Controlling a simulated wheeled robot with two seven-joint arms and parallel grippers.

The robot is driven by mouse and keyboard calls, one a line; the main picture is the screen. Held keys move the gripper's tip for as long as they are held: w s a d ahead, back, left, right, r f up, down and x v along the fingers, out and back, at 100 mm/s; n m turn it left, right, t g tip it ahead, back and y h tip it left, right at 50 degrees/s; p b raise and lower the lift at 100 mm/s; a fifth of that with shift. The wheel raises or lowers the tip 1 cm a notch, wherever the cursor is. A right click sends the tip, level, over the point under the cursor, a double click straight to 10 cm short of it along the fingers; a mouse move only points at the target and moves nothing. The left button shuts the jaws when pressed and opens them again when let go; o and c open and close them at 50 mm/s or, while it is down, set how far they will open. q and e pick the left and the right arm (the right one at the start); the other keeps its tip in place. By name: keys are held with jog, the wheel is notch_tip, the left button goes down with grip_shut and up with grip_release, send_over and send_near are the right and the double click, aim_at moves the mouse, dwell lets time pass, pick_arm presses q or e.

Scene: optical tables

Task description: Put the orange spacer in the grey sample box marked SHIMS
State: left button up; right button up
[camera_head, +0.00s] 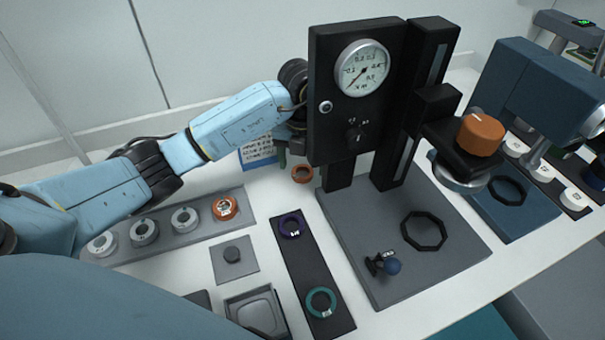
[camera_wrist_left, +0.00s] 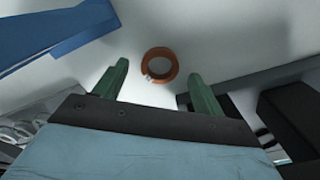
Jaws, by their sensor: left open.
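An orange spacer ring (camera_head: 303,173) lies on the white table left of the black gauge stand. In the left wrist view the orange ring (camera_wrist_left: 173,66) lies flat, with a small pale tag on its edge. My left gripper (camera_wrist_left: 159,70) is open, its green fingertips either side of the ring in that view; nothing is held. In the head view the gripper (camera_head: 291,155) is partly hidden beside the stand. A grey open box (camera_head: 234,297) is at the front; no SHIMS marking is readable. My right gripper is not in view.
The gauge stand (camera_head: 330,120) rises close to my left gripper. A blue card (camera_head: 257,150) stands behind. A dark strip (camera_head: 300,262) carries purple and teal rings. A small grey plate (camera_head: 233,272) with a knob lies behind the box.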

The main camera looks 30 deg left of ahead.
pick_arm(q)
jog(key=shift+f, duration=0.7)
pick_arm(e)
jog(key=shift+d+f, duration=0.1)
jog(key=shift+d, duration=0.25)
pick_arm(q)
jog(key=c, duration=1.1)
jog(key=shift+o, duration=0.2)
jog(key=shift+r, duration=0.1)
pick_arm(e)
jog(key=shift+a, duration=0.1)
